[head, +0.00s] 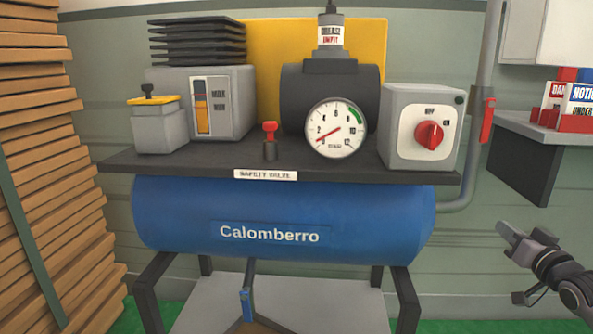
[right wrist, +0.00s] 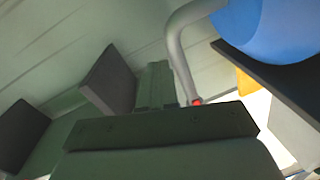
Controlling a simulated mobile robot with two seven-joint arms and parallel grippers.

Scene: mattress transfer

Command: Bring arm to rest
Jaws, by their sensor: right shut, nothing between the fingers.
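My right gripper (head: 512,236) is at the lower right of the head view, in front of the green wall. It is shut and empty, and it touches nothing that I can see. In the right wrist view its dark fingers (right wrist: 155,85) are together in the middle. My left gripper is not in the head view. A compressor with a blue tank (head: 285,222) marked "Calomberro" stands in the middle of the head view, to the left of my right gripper. The blue tank (right wrist: 265,30) also shows at the upper right of the right wrist view.
A gauge (head: 336,128) and a grey box with a red knob (head: 429,135) sit on the compressor's dark top. A stack of wooden planks (head: 45,150) stands at the left. A wall shelf (head: 545,135) holds signs above my right gripper. A grey pipe (head: 486,120) runs down the wall.

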